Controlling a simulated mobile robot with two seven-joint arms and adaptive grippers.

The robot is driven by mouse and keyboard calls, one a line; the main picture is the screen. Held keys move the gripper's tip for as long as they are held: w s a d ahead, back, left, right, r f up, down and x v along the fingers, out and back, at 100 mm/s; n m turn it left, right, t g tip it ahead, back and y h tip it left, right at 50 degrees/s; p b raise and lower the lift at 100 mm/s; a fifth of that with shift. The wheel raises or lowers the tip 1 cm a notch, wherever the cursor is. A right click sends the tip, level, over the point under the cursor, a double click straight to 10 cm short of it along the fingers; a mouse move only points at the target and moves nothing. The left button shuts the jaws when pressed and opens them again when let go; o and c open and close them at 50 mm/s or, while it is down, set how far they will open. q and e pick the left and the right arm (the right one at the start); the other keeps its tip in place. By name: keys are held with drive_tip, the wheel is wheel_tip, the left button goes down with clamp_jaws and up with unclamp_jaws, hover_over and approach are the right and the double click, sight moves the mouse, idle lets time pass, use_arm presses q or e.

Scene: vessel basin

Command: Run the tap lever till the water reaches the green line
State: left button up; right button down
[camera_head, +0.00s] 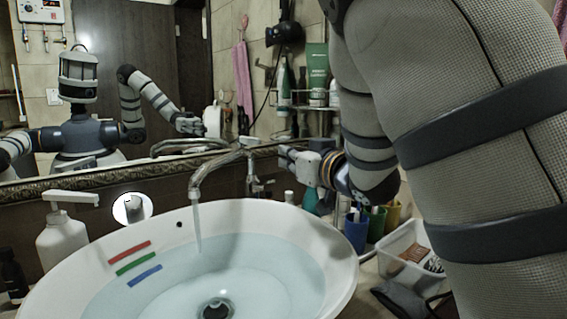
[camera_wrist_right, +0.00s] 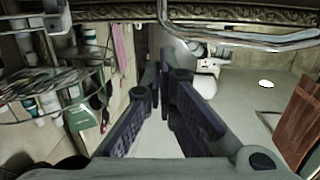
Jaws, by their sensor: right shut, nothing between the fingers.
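The white basin (camera_head: 335,272) holds clear water (camera_head: 255,262). Red (camera_head: 130,251), green (camera_head: 136,263) and blue (camera_head: 145,275) lines slant on its inner left wall, red highest. The water's edge lies close to the lines; I cannot tell exactly which it meets. The curved metal tap (camera_head: 222,164) pours a thin stream (camera_head: 198,230) into the basin. The tap lever (camera_head: 257,184) seems to be at the tap's body, small and unclear. My right gripper (camera_head: 287,157) is shut and empty, just right of the tap body; its fingers (camera_wrist_right: 168,75) also show in the right wrist view. My left gripper is out of view.
A soap bottle (camera_head: 62,240) stands left of the basin. Blue (camera_head: 356,232) and green (camera_head: 377,226) cups and a white bin (camera_head: 400,250) stand to the right. A mirror (camera_head: 100,100) behind reflects my body. My right arm blocks the right side.

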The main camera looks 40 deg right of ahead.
drive_tip(key=x, duration=0.7)
drive_tip(key=shift+w+f, duration=0.15)
drive_tip(key=shift+w, duration=0.2)
drive_tip(key=shift+s+f, duration=0.2)
drive_tip(key=shift+f, duration=0.4)
drive_tip(key=shift+s+f, duration=0.15)
drive_tip(key=shift+f, duration=0.45)
drive_tip(key=shift+s+a+f, duration=0.1)
drive_tip(key=shift+s+f, duration=0.2)
drive_tip(key=shift+f, duration=0.3)
